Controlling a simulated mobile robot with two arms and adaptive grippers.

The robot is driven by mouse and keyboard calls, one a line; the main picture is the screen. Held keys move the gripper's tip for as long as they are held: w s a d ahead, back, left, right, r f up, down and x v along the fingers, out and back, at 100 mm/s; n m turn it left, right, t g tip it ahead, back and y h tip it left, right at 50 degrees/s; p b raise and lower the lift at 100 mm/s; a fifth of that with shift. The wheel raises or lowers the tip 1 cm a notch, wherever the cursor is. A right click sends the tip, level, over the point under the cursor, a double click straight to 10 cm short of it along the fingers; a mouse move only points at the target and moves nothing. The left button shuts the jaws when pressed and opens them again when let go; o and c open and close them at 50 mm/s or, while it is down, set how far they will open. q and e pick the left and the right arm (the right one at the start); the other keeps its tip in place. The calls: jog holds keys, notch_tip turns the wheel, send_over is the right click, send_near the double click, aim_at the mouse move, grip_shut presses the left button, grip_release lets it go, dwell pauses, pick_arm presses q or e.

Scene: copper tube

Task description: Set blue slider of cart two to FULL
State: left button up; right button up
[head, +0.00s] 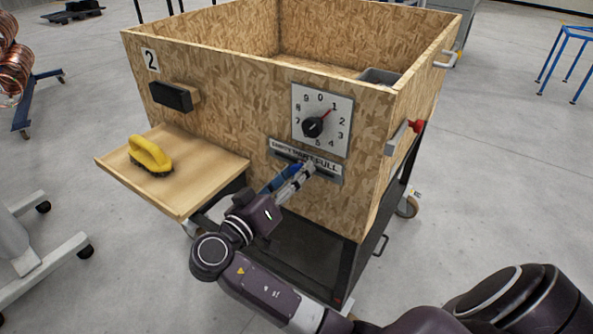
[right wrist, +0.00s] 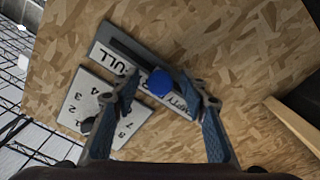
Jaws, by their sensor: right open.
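Cart two is a chipboard box cart (head: 225,110) with a "2" label. On its front, a grey slider plate (head: 335,168) reads EMPTY, PART and FULL in the head view; it also shows, rotated, in the right wrist view (right wrist: 100,50). The blue slider knob (right wrist: 160,82) sits between the FULL and EMPTY ends in the right wrist view. My right gripper (head: 303,172) is at the plate and hides the knob in the head view. Its open fingers (right wrist: 165,90) stand on either side of the knob, with gaps visible. My left gripper is out of view.
A numbered dial (head: 321,121) is just above the slider plate. A wooden shelf (head: 205,190) with a yellow-handled brush (head: 150,155) juts out left of my right arm. A red-tipped handle (head: 415,127) protrudes on the cart's right side.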

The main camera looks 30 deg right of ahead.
jog(key=shift+w+d, duration=0.2)
jog(key=shift+d, duration=0.25)
jog(key=shift+c, duration=0.4)
grip_shut()
